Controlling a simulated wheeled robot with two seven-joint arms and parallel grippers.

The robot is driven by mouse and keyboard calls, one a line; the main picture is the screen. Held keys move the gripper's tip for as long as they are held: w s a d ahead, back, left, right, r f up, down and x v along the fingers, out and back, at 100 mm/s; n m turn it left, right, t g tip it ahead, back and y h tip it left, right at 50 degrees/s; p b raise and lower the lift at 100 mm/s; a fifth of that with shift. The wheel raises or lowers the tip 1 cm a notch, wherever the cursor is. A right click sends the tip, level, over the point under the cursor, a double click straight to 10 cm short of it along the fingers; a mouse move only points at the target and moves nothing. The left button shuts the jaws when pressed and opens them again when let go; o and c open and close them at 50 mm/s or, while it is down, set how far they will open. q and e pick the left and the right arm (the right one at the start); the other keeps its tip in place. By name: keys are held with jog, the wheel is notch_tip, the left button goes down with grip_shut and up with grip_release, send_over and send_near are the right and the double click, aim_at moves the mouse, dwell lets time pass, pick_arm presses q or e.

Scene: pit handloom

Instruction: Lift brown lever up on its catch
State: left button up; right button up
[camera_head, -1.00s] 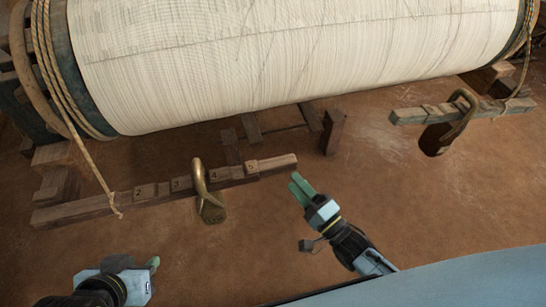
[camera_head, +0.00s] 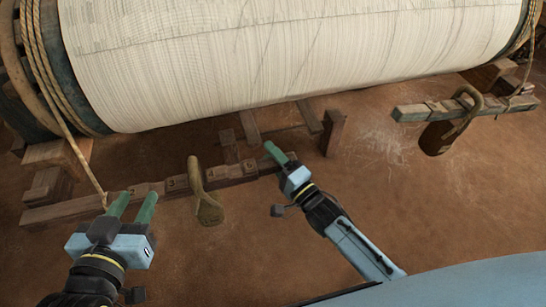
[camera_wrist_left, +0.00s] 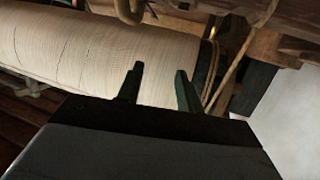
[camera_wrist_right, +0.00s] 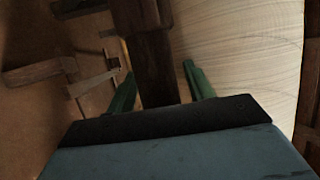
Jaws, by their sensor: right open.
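The brown lever (camera_head: 150,190) is a notched, numbered wooden bar low in front of the cloth roll. A brass weight (camera_head: 207,208) hangs from it by a hook. My right gripper (camera_head: 276,155) is at the lever's right end, jaws open. In the right wrist view, the dark wooden bar (camera_wrist_right: 150,65) runs between its two green fingers. Contact with the bar cannot be told. My left gripper (camera_head: 132,206) is open and empty, with its fingertips by the lever's left part; the fingers also stand apart in the left wrist view (camera_wrist_left: 160,85). I cannot make out the catch.
The large cloth roll (camera_head: 280,60) fills the top. A rope (camera_head: 75,150) runs down to the lever's left part. A dark wooden post (camera_head: 333,132) stands right of my right gripper. A second, greyish lever (camera_head: 412,112) with a dark weight (camera_head: 440,138) is further right.

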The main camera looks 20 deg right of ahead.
grip_shut()
pick_arm(q)
jog(key=shift+f, duration=0.1)
